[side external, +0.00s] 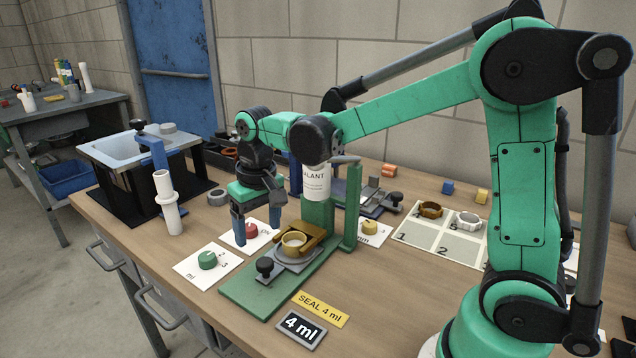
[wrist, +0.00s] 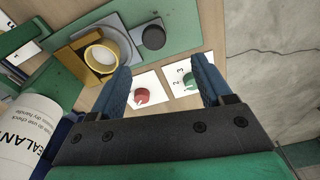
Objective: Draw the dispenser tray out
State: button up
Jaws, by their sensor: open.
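The dispenser is a green stand (side external: 236,290) with a white bottle labelled as sealant (side external: 315,182) above it. Its grey tray (side external: 290,261) lies on the green base, with a black knob (side external: 264,266) at its front. A mustard-yellow holder (side external: 313,240) with a ring-shaped part (side external: 293,243) sits on the tray. The wrist view also shows the tray (wrist: 113,28) and knob (wrist: 153,37). My gripper (side external: 257,236) points down, open and empty, left of and behind the knob. In the wrist view my gripper (wrist: 162,78) has the knob beyond its left finger, apart from it.
A red dial (side external: 250,230) on a white card appears between my fingers, and a green dial (side external: 207,260) is left of it. A "4 ml" sign (side external: 302,328) and yellow "SEAL 4 ml" label (side external: 321,309) lie in front. A white post (side external: 166,200) stands at left.

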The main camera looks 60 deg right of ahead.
aim_at(264, 262)
jog(key=shift+w+d+f+m+g, duration=0.15)
jog(key=shift+d+f+m+g, duration=0.15)
jog(key=shift+f+m+g, duration=0.35)
jog(key=shift+f, duration=2.95)
grip_shut()
jog(key=shift+a, duration=0.1)
